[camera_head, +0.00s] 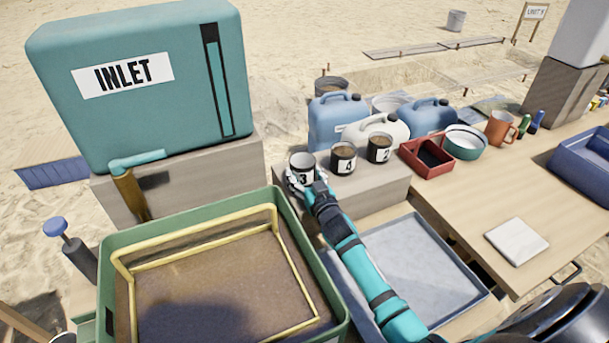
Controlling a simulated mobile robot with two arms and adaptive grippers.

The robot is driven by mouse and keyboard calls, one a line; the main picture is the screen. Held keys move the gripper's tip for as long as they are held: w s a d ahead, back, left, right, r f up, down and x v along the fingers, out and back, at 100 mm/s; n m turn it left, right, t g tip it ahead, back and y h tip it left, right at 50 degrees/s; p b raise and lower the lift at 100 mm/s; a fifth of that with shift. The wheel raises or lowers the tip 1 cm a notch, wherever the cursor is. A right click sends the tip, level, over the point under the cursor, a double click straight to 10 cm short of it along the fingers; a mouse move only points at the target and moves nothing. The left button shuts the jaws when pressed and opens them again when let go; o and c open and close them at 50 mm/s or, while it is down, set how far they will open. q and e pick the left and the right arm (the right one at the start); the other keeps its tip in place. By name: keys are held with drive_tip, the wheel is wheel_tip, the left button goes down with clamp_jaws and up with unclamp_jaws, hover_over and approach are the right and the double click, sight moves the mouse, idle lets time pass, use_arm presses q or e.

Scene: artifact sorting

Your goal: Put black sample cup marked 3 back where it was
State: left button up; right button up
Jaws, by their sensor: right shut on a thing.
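The black sample cup marked 3 (302,167) is upright at the left end of a grey block, its white label facing me. My right gripper (303,186) is shut on it from the near side; I cannot tell whether the cup's base touches the block. Sample cup 4 (343,159) and sample cup 2 (379,149) stand in a row to its right on the grey block (372,188), both with brown contents. Cup 3 looks empty inside. My left gripper is not in view.
A green-rimmed tub (110,256) with a yellow frame is at front left. A teal INLET tank (140,90) stands behind it. A grey tray (415,260) lies below my right arm. Jugs (338,115) stand behind the cups, a red box (427,157) to their right.

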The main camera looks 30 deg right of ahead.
drive_tip(key=shift+f, duration=0.15)
drive_tip(key=o, duration=1.4)
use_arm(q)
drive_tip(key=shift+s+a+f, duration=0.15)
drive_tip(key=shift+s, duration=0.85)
use_arm(e)
drive_tip(key=shift+o, duration=0.2)
drive_tip(key=shift+r, duration=0.2)
drive_tip(key=shift+s, duration=0.25)
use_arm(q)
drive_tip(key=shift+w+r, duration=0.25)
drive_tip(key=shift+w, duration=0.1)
use_arm(e)
drive_tip(key=s+a, duration=0.1)
drive_tip(key=s, duration=1)
drive_tip(key=shift+s+r, duration=0.25)
drive_tip(key=shift+r, duration=0.05)
drive_tip(key=shift+a, duration=0.1)
